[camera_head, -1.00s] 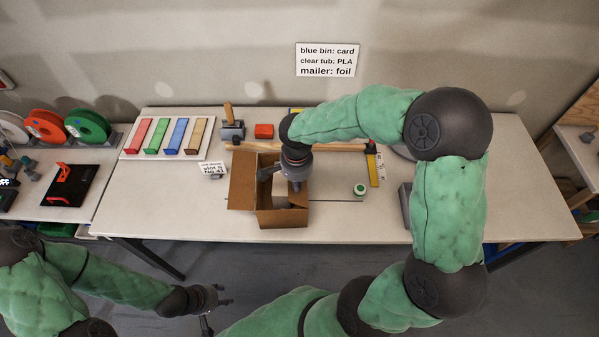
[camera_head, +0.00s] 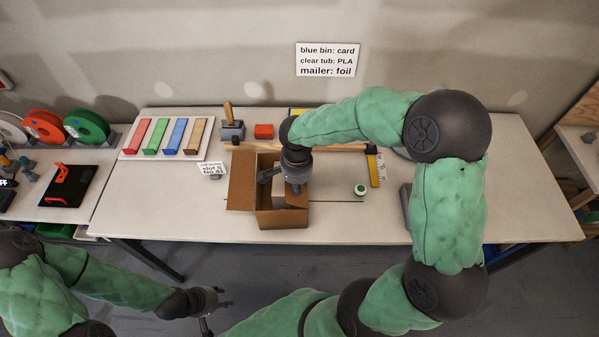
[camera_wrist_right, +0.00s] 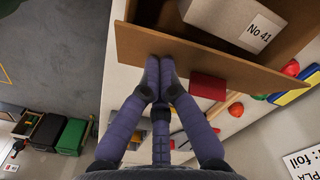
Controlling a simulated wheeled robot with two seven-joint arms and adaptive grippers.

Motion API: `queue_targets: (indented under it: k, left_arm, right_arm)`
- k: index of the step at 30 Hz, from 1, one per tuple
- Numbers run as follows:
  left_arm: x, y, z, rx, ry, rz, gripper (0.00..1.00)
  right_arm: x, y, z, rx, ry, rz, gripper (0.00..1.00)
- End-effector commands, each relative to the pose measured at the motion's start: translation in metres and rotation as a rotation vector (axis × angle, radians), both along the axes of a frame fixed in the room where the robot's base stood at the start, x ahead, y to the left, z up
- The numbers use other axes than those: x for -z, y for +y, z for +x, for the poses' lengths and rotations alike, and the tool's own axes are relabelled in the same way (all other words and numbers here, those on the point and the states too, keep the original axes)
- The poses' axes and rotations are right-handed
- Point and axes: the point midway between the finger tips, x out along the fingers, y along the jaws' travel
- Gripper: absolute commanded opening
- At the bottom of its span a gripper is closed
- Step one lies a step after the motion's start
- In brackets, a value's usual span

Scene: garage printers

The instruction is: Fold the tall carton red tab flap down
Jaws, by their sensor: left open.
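The brown carton (camera_head: 282,219) stands open on the table, with one flap (camera_head: 241,183) spread to the left in the head view. My right gripper (camera_wrist_right: 159,85) is over the carton; in the right wrist view its fingertips are together at the edge of a brown carton panel (camera_wrist_right: 205,55). I see nothing held between them, and cannot tell whether they touch it. A red rectangular piece (camera_wrist_right: 208,86) shows beside that panel's edge, possibly the tab. My left gripper (camera_head: 220,311) is open and empty, low in front of the table.
A light block labelled "No 41" (camera_wrist_right: 250,22) is inside the carton. Behind the carton lie a long wooden handle (camera_head: 335,147) and a red block (camera_head: 264,131). A green-and-white round item (camera_head: 360,190) lies to its right. The table's front left is clear.

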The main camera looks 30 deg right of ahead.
Motion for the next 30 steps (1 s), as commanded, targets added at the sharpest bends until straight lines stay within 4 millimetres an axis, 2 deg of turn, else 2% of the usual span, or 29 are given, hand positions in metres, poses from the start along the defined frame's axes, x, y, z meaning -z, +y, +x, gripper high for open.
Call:
queue_targets:
  k: [30]
  left_arm:
    - [0.012, 0.0, 0.0, 0.0, 0.0, 0.0, 0.43]
  right_arm:
    - [0.014, 0.0, 0.0, 0.0, 0.0, 0.0, 0.0]
